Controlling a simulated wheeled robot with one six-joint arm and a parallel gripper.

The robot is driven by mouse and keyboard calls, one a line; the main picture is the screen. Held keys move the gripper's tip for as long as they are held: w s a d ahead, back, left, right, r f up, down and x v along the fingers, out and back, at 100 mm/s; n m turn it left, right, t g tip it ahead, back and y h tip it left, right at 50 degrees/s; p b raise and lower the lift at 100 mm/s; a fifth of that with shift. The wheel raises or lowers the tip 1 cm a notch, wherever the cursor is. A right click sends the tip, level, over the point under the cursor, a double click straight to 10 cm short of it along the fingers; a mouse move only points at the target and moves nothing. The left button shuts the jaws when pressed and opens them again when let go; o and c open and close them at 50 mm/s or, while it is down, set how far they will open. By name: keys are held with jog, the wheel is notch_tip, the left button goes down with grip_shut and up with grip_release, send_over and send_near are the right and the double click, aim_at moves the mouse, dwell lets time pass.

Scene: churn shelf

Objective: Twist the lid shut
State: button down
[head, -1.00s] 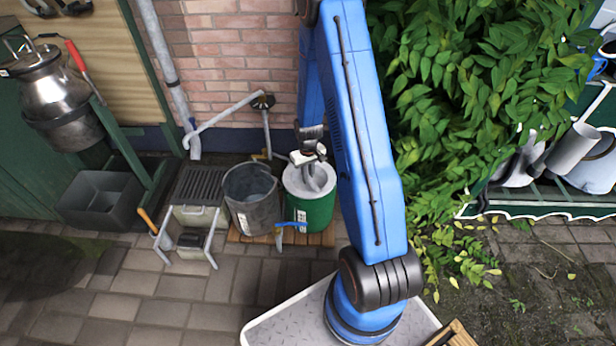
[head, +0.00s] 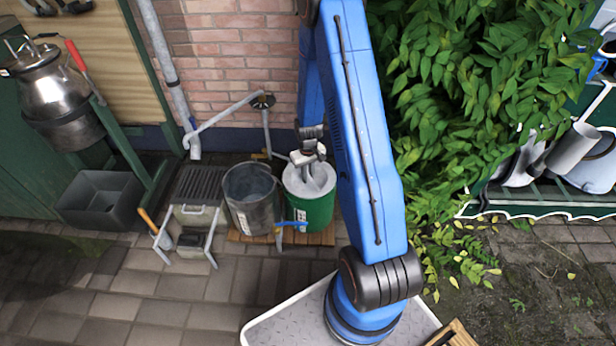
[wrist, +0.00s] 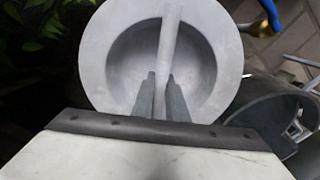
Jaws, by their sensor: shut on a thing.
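The grey round lid (head: 318,183) sits on top of the green drum (head: 317,212), beside the wall. In the wrist view the lid (wrist: 102,42) fills the top middle, with a raised bar handle (wrist: 171,38) across its recess. My gripper (wrist: 163,88) points down at the lid, its two dark fingers on either side of the bar and shut on it. In the head view my gripper (head: 310,165) stands over the lid and covers part of it. How tightly the lid sits on the drum cannot be told.
A grey metal bucket (head: 250,198) stands close to the left of the drum on the wooden slats (head: 262,239). A blue-handled tap (head: 291,223) is in front. Leaves (head: 440,110) crowd the right side. Open paving (head: 150,290) lies in front.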

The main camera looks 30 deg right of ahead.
dwell(0.6)
jog(key=shift+n, duration=1.4)
jog(key=shift+a+n, duration=0.15)
jog(key=shift+n, duration=1.25)
jog(key=shift+n, duration=0.4)
jog(key=c, duration=1.7)
grip_release()
jog(key=shift+r, duration=0.1)
